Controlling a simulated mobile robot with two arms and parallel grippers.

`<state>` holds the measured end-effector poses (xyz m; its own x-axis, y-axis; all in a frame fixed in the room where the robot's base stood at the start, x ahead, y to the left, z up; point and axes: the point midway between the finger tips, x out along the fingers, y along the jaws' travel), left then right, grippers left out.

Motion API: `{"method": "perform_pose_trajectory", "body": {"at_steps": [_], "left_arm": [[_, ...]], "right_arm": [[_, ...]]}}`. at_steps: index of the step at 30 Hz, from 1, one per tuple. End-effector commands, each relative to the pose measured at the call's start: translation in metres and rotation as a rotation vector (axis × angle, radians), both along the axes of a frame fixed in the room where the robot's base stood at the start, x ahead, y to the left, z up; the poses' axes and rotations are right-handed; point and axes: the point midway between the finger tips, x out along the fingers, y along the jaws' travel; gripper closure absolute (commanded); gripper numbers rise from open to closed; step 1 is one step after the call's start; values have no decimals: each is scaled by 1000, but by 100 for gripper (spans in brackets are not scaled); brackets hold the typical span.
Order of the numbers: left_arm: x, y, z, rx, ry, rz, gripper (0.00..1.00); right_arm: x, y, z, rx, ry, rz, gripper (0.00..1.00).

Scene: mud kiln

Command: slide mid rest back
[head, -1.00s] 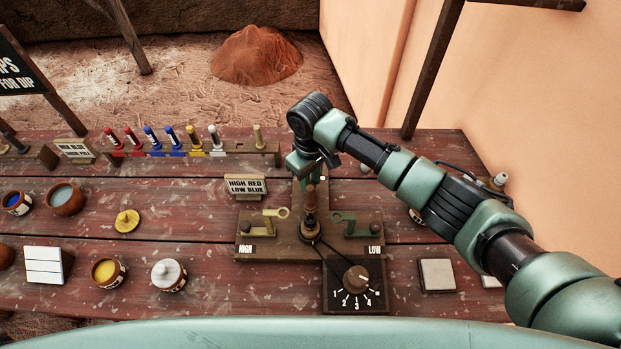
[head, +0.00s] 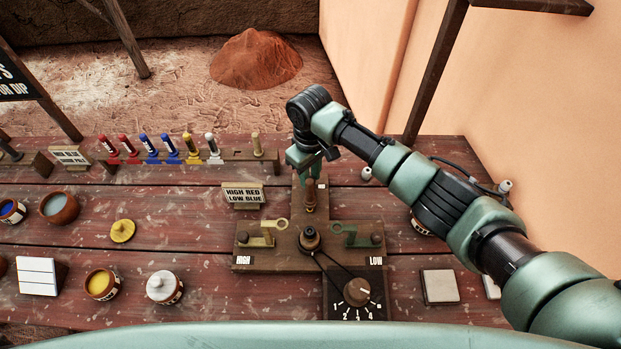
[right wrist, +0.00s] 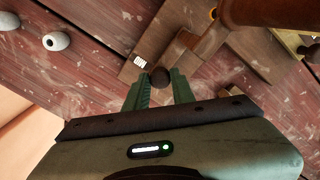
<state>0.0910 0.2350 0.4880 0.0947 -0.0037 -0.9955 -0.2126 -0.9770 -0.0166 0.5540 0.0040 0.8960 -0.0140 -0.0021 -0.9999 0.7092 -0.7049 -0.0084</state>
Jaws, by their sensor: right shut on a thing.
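The wooden stand (head: 270,262) has HIGH and LOW side arms and a middle arm running back. The mid rest's turned wooden piece (head: 309,196) stands upright on the middle arm, behind the black-topped round post (head: 309,239). My right gripper (head: 309,176) is at the far end of the middle arm, low over it. In the right wrist view its fingers (right wrist: 159,88) are shut on a dark round knob (right wrist: 159,76), beside the MID label (right wrist: 139,62). The knob is hidden in the head view. My left gripper is not in view.
A brass ring rest (head: 267,232) lies on the HIGH side and a green one (head: 347,233) on the LOW side. A dial (head: 356,291) is in front. A sign (head: 243,195) and a rack of coloured sticks (head: 180,158) stand at the back left.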

Motion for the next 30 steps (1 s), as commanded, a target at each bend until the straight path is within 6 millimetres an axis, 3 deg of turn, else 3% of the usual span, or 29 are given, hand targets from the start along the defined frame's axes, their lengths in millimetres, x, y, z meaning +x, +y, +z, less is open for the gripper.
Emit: {"method": "perform_pose_trajectory", "body": {"at_steps": [8, 9, 11, 12, 23, 30], "left_arm": [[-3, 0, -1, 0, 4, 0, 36], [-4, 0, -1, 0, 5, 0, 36], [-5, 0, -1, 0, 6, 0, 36], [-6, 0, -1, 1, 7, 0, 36], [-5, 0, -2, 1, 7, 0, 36], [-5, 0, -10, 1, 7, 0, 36]], "right_arm": [[8, -1, 2, 4, -23, -4, 100], [8, -1, 3, 4, -23, -4, 73], [8, -1, 2, 4, -23, -4, 56], [7, -1, 2, 4, -21, -4, 54], [6, 0, 5, 4, -16, -3, 54], [8, -1, 42, 5, -19, -3, 54]]}}
